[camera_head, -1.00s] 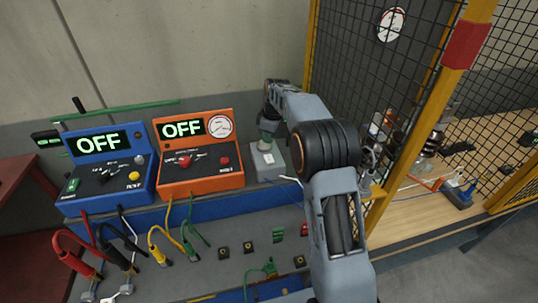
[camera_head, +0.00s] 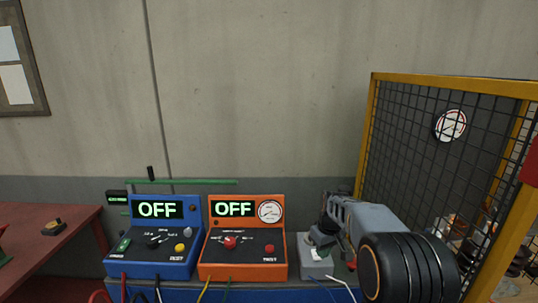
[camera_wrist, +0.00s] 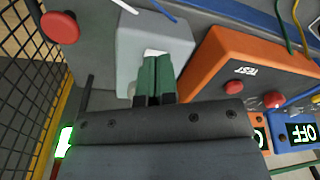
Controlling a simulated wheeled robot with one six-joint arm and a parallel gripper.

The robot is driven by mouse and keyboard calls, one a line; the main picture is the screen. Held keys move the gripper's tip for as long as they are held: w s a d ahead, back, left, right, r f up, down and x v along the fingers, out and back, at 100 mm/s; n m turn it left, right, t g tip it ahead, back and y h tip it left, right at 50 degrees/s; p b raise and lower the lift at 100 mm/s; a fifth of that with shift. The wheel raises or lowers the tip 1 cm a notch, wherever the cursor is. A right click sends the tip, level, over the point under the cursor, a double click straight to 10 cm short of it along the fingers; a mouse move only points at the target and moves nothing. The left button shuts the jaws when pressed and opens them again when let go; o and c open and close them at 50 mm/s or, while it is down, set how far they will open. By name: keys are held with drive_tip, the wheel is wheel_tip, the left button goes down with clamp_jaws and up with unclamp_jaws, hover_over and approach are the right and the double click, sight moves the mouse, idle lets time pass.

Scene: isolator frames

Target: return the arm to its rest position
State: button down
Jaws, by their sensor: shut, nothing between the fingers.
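My arm (camera_head: 372,226) reaches in from the lower right of the head view, its wrist low over a small grey box (camera_head: 316,264) with a white switch. My gripper (camera_wrist: 154,75) shows in the wrist view as two green fingers side by side, shut and empty. The fingertips are in front of the white switch (camera_wrist: 154,53) on the grey box; I cannot tell whether they touch it. In the head view the fingertips are hard to make out behind the wrist.
Left of the grey box stand an orange tester (camera_head: 243,246) and a blue tester (camera_head: 153,247), both displays reading OFF. A yellow-framed mesh fence (camera_head: 415,130) stands close on the right. A red table (camera_head: 40,250) is at far left.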

drive_tip(key=s+r+m+t, duration=0.2)
drive_tip(key=s+r, duration=0.1)
drive_tip(key=s, duration=1)
drive_tip(key=s+r+m+t, duration=0.2)
drive_tip(key=s+r+m, duration=0.1)
drive_tip(key=s, duration=0.9)
drive_tip(key=shift+s+a+r+h+b, duration=0.35)
drive_tip(key=shift+r+h+b, duration=0.05)
drive_tip(key=shift+r, duration=0.3)
